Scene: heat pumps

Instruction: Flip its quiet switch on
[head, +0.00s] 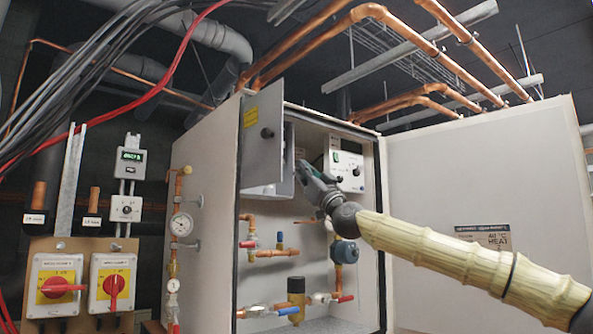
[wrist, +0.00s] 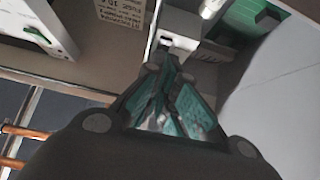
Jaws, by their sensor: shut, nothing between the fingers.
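My gripper (head: 301,166) reaches into the open heat pump cabinet (head: 207,180), its fingers pointing up and left. In the wrist view my gripper (wrist: 168,52) is shut and empty, its teal fingers together. The fingertips are close to a small white block with a dark slot (wrist: 180,42); I cannot tell whether they touch it, or whether it is the quiet switch. A white control box (head: 347,168) with a green display and knobs is right of the gripper in the head view. No quiet switch label is readable.
A small grey door (head: 262,142) stands open left of the gripper. The large cabinet door (head: 490,185) is swung open right. Copper pipes and a brass valve (head: 296,299) fill the lower cabinet. Red rotary switches (head: 62,287) are outside, left. A printed label (wrist: 120,12) shows in the wrist view.

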